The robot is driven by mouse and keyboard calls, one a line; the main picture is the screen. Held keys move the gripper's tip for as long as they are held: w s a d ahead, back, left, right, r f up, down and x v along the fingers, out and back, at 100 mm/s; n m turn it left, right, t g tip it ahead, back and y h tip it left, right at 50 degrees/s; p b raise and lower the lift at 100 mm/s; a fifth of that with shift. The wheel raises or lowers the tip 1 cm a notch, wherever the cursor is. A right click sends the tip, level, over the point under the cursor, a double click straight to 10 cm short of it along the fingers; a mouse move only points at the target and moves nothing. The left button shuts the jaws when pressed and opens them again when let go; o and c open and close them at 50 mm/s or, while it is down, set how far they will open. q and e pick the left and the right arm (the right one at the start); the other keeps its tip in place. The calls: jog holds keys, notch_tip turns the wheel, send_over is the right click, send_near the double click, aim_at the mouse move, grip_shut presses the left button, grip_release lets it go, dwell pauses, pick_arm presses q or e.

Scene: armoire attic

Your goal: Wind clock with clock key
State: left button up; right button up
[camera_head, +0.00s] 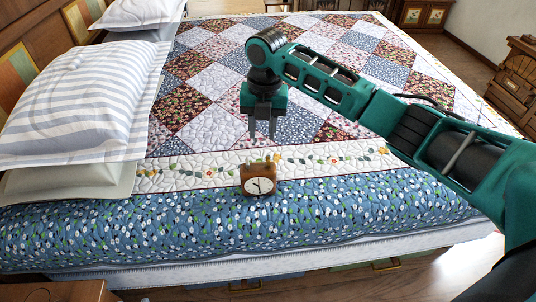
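A small brown wooden clock (258,178) with a round white face stands upright on the bed's front edge, at the border of the blue floral cloth. Its face is toward me. My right gripper (262,132) points down above and behind the clock in the picture, apart from it. Its two dark fingers are spread with a gap between them, and I see nothing held there. I cannot make out a clock key anywhere. My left gripper is not in view.
The bed (340,205) with a patchwork quilt (205,90) fills most of the view. A striped pillow (80,100) lies at the left. A wooden surface (55,291) shows at the bottom left. The quilt around the clock is clear.

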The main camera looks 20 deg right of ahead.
aim_at(268, 160)
jog(key=shift+n, duration=0.6)
jog(key=f, duration=0.3)
jog(key=d+f, duration=0.1)
jog(key=f, duration=0.6)
jog(key=shift+w+d+f, duration=0.1)
jog(key=shift+d+f, duration=0.1)
jog(key=shift+d, duration=0.05)
grip_shut()
